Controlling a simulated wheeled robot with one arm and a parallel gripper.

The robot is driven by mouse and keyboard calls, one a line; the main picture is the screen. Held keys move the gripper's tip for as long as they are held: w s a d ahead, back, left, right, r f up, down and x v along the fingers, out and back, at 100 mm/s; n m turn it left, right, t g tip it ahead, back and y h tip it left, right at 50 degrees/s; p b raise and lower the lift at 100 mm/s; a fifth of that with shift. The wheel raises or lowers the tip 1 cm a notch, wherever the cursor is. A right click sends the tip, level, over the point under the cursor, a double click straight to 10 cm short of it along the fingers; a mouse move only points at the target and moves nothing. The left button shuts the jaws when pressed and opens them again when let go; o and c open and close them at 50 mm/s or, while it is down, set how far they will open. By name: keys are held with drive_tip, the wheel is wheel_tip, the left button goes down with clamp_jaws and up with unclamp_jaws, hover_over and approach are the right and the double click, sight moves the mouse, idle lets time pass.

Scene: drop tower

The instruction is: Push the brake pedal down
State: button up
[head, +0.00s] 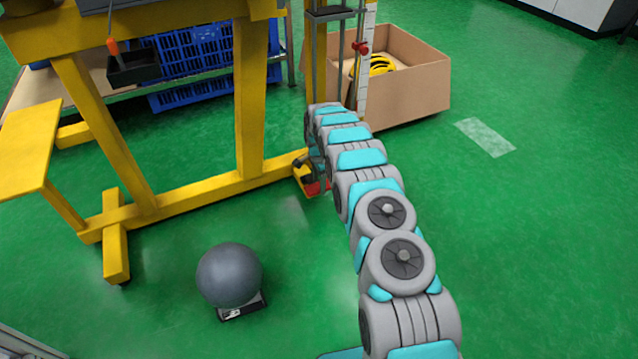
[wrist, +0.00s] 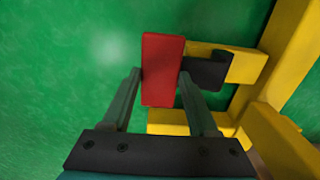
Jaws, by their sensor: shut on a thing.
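The red brake pedal (wrist: 162,68) is a flat block in the wrist view, beside a black bracket (wrist: 206,70) on the yellow frame. My gripper (wrist: 160,74) has one finger on each side of the pedal, shut on it. In the head view, the red pedal (head: 315,188) shows as a small patch low at the frame's foot, near the floor. My arm and gripper partly hide it there, so its exact tilt cannot be told.
A yellow frame (head: 250,95) with a floor beam stands left of my arm. A grey ball (head: 229,274) sits on a small dark base on the green floor. A cardboard box (head: 410,92) stands behind the arm. The floor at right is clear.

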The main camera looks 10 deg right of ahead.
clamp_jaws()
drive_tip(key=shift+f, duration=0.1)
drive_tip(key=shift+s+d+f+t+y, duration=0.1)
drive_tip(key=shift+s+f+t+y, duration=0.15)
drive_tip(key=shift+f+t, duration=0.4)
drive_tip(key=shift+s+f+t+y, duration=0.15)
drive_tip(key=shift+s+f+t, duration=0.15)
drive_tip(key=shift+f+t, duration=0.3)
drive_tip(key=shift+s+d+f, duration=0.1)
drive_tip(key=shift+s+f, duration=0.25)
drive_tip(key=shift+f, duration=0.4)
drive_tip(key=o, duration=1.1)
unclamp_jaws()
drive_tip(key=shift+r, duration=0.1)
